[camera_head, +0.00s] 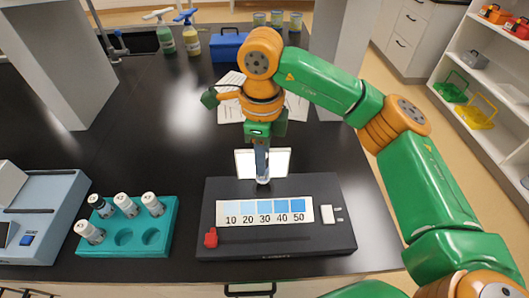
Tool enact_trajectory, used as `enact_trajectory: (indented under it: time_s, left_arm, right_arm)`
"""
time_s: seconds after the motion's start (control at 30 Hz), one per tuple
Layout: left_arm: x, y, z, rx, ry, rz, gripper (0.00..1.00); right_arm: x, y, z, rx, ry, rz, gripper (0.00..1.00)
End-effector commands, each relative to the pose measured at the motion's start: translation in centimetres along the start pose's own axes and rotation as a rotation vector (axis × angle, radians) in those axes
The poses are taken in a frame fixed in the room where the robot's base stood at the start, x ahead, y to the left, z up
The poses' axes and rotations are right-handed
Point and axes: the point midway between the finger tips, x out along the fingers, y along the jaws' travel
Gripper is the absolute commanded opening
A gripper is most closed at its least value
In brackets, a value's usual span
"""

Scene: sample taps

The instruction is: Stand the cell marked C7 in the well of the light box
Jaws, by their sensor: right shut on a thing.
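My right gripper (261,147) points down over the back of the dark light box (328,238), in front of its lit white panel (279,162). It is shut on a slim clear cell with a bluish look (262,171), held about upright. The cell's lower end is at the back middle of the box, just behind the blue colour scale (265,212). I cannot tell whether it is in the well or just above it. No C7 mark can be read on it. My left gripper is not in view.
A red slider knob (211,238) is on the box's front left. Papers (230,109), bottles and a blue case (227,46) lie behind.

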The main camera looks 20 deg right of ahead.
Motion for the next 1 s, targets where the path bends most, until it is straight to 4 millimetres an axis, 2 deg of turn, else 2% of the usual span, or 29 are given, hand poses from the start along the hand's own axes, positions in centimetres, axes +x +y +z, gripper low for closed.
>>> enact_trajectory:
  time_s: [0.03, 0.2, 0.8, 1.0]
  left_arm:
    - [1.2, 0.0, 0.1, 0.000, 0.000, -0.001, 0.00]
    - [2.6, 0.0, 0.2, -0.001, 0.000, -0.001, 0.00]
    - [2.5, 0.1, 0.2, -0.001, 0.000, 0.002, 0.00]
    - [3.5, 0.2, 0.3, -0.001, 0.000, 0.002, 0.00]
  right_arm:
    - [1.4, 0.0, 0.0, 0.000, 0.000, 0.000, 0.00]
    - [3.2, 0.0, 0.0, 0.000, 0.000, 0.000, 0.00]
    - [3.1, -0.1, 0.0, 0.000, 0.000, 0.000, 0.00]
    - [4.2, -0.1, 0.0, 0.000, 0.000, 0.000, 0.00]
